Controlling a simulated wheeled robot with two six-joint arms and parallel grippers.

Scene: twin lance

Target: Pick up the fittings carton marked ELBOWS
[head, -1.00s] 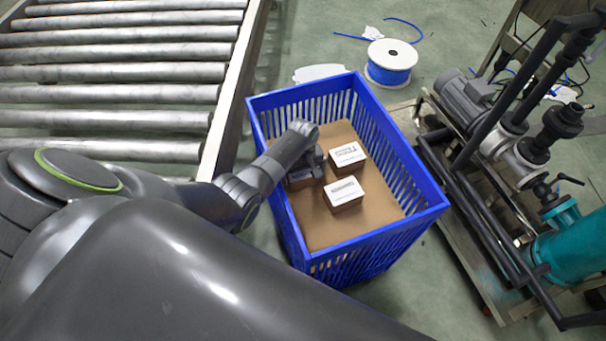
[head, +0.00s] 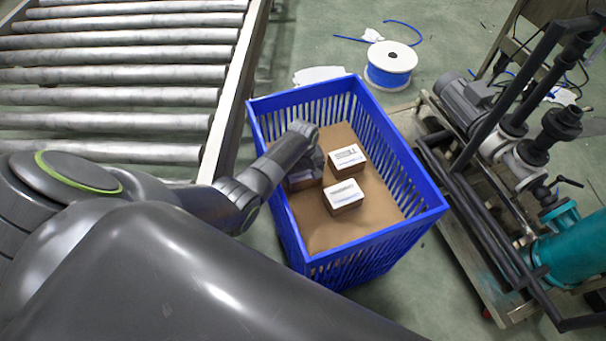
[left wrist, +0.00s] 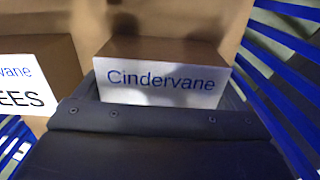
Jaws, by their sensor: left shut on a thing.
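My left gripper (head: 310,160) reaches into the blue crate (head: 375,238) and is shut on a brown carton (head: 303,180) at its left side. In the left wrist view this carton (left wrist: 160,68) has a white label reading "Cindervane"; any lower word is hidden behind the dark jaws. A second carton (left wrist: 38,68) stands left of it there, its label ending in "EES". The head view shows two more white-topped cartons, one farther back (head: 346,158) and one nearer (head: 344,196); their print is too small to read. My right gripper is out of view.
The crate's slatted walls surround the cartons, with bare cardboard floor in its near part. A roller conveyor (head: 120,72) stands at the left, a blue spool (head: 390,66) behind, and a pump cart (head: 480,225) at the right.

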